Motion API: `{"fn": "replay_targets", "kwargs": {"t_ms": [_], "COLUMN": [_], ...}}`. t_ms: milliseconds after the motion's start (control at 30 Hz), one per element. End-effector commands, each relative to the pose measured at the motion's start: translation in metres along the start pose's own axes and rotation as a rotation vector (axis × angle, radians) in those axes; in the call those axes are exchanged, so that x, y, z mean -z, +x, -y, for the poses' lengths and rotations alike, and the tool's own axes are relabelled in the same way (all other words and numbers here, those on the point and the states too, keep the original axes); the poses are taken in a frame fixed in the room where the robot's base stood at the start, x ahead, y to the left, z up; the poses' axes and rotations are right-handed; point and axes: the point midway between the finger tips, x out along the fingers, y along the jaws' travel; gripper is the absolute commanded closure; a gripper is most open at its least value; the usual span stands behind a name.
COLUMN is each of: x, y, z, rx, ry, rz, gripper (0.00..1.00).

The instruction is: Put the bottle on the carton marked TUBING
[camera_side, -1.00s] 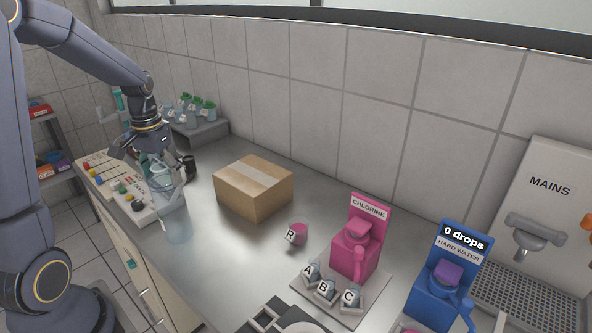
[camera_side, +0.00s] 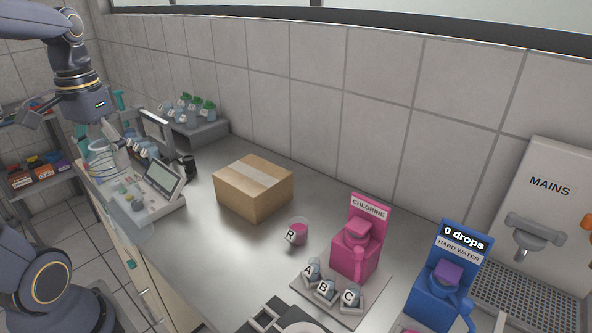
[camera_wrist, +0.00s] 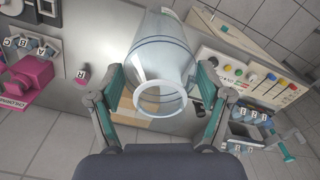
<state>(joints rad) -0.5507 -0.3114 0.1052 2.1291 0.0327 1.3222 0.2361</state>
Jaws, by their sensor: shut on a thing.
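My gripper (camera_side: 98,138) is at the left of the side view, shut on a clear, see-through bottle (camera_side: 128,215). In the wrist view my gripper (camera_wrist: 160,80) has a teal-padded finger on each side of the bottle (camera_wrist: 160,55), whose round open mouth faces the camera. The bottle is in front of the instrument panel in the side view; its exact height is hard to tell. A brown cardboard carton (camera_side: 250,192) with a pale tape strip stands closed on the steel bench, right of my gripper and apart from it. No TUBING marking shows on its visible faces.
The instrument panel (camera_side: 160,190) and a rack of green-capped bottles (camera_side: 195,125) are left of the carton. A pink R cup (camera_side: 298,232), the chlorine dispenser (camera_side: 355,250), A, B, C cups and the blue hard water dispenser (camera_side: 440,290) stand to the right. The carton's top is clear.

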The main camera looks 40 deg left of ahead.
Motion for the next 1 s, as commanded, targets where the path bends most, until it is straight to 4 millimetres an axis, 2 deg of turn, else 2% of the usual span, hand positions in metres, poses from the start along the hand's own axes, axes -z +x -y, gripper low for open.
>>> {"fn": "replay_targets", "kwargs": {"t_ms": [133,233,333,433,600,700,800,933,1000], "x": [-0.014,-0.007,0.016,0.046,0.095,0.116,0.126,0.14,0.154], "y": [-0.007,-0.029,-0.057,-0.084,-0.113,-0.117,-0.113,-0.102,-0.095], "z": [-0.001,-0.001,-0.006,-0.019,-0.058,-0.081,-0.096,-0.106,-0.109], "rx": [-0.003,-0.005,-0.006,-0.008,-0.009,-0.006,-0.001,0.003,0.004], "ry": [-0.051,-0.153,-0.234,-0.285,-0.291,-0.245,-0.202,-0.182,-0.18], "rz": [0.012,-0.003,-0.012,-0.017,-0.019,-0.018,-0.01,0.004,0.003], "gripper": [0.49,0.49,0.49,0.49,0.49,0.49,0.49,0.49,0.49]}}
